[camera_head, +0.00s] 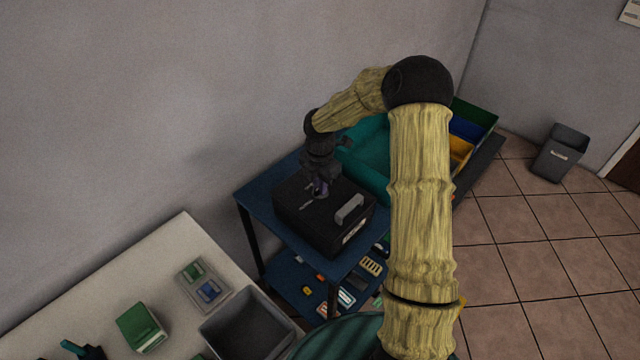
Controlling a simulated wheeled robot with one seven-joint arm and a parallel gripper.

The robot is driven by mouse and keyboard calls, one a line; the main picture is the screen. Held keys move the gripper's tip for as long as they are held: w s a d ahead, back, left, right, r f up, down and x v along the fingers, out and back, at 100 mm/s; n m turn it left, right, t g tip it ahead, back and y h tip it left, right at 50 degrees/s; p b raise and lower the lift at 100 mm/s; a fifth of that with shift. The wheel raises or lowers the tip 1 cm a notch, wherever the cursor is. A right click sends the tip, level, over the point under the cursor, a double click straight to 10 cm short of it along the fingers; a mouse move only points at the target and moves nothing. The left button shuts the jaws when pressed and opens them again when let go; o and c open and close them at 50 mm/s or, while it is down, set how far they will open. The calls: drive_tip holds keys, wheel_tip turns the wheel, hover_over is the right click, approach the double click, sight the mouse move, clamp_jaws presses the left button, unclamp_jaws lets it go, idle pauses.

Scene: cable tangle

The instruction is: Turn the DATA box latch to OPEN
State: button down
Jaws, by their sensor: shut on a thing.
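The DATA box is most likely the black box (300,222) on the blue cart, though its label is too small to read. It has a grey handle (350,208) on its right side and a pale label on its front face. My gripper (321,192) points down onto the top of the box, left of the handle. It is shut on a small purplish part there, which looks like the latch. The fingers mostly hide this part, so I cannot tell its turn position. Small pale marks show on the lid beside it.
The blue cart (262,197) stands against the wall, with small items on its lower shelf. Teal bins (368,160) stand behind the box. A white table (150,265) at lower left holds a grey bin (248,328) and green boxes. A dark waste bin (560,153) stands on the tiled floor.

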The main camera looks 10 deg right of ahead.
drive_tip(key=shift+d+r+m, duration=0.1)
drive_tip(key=shift+m, duration=0.3)
drive_tip(key=m, duration=0.2)
drive_tip(key=shift+w+m+p, duration=0.15)
drive_tip(key=shift+m+p, duration=0.15)
drive_tip(key=shift+p, duration=0.1)
drive_tip(key=m, duration=0.5)
drive_tip(key=shift+d, duration=0.1)
drive_tip(key=m, duration=0.5)
drive_tip(key=shift+m, duration=2.3)
drive_tip(key=c, duration=1.5)
unclamp_jaws()
